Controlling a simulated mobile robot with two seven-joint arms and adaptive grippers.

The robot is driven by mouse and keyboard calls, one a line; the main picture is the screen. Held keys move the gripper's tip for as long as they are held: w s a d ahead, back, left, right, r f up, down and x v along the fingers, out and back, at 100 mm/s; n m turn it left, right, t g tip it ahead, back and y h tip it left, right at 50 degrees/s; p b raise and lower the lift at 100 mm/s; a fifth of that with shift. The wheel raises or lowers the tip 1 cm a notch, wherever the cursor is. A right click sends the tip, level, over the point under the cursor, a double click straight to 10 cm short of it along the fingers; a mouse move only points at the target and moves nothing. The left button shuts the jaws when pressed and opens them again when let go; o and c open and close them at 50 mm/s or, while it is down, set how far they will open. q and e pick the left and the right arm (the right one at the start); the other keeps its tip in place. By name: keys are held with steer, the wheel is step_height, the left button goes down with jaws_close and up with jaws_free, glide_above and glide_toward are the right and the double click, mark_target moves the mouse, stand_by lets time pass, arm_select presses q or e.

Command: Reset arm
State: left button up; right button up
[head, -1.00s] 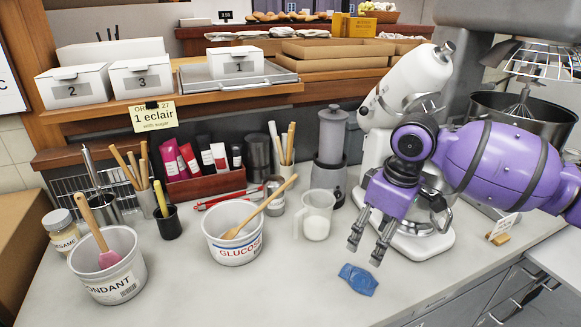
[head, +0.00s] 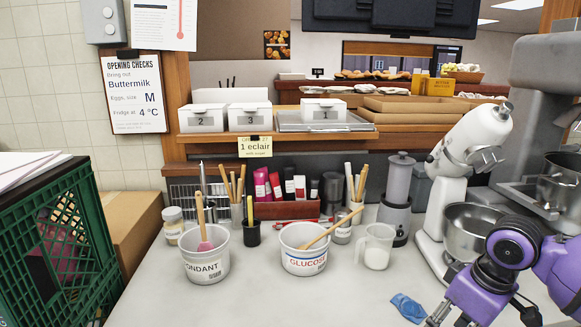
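My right gripper (head: 449,317) is at the bottom right, at the end of my purple arm, pointing down over the counter. Its two grey fingers show apart with nothing seen between them; their tips are close to the lower picture edge. A crumpled blue cloth (head: 408,307) lies on the counter just left of the fingers, apart from them as far as I can tell. My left gripper is not in view.
On the counter (head: 250,300) stand a fondant tub (head: 206,262), a glucose tub (head: 303,262), a jug (head: 377,250) and a white stand mixer (head: 455,170) with a steel bowl (head: 470,232). A green crate (head: 62,250) is at left. The front middle counter is clear.

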steer(key=s+a+f+m+t+y+p, duration=0.1)
steer(key=s+a+f, duration=0.15)
steer(key=f, duration=0.45)
steer(key=s+a+f+t+y, duration=0.15)
steer(key=a+f, duration=0.25)
steer(key=f, duration=0.4)
steer(key=s+a+f+m+t+p, duration=0.1)
steer(key=s+a+f, duration=0.2)
steer(key=f, duration=0.4)
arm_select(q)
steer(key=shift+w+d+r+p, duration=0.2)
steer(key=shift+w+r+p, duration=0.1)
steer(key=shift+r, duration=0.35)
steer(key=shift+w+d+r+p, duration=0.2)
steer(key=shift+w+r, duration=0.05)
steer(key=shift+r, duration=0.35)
arm_select(e)
steer(key=s+a+f+m+t+h, duration=0.1)
steer(key=s+f, duration=0.3)
steer(key=s, duration=0.5)
steer(key=s+a+f+m+t+h, duration=0.1)
steer(key=s+f+m+t+h, duration=0.1)
steer(key=s, duration=0.7)
steer(key=shift+s+a+f+m, duration=0.2)
steer(key=shift+s+f+m, duration=0.1)
steer(key=shift+f+m, duration=0.45)
steer(key=shift+t, duration=0.25)
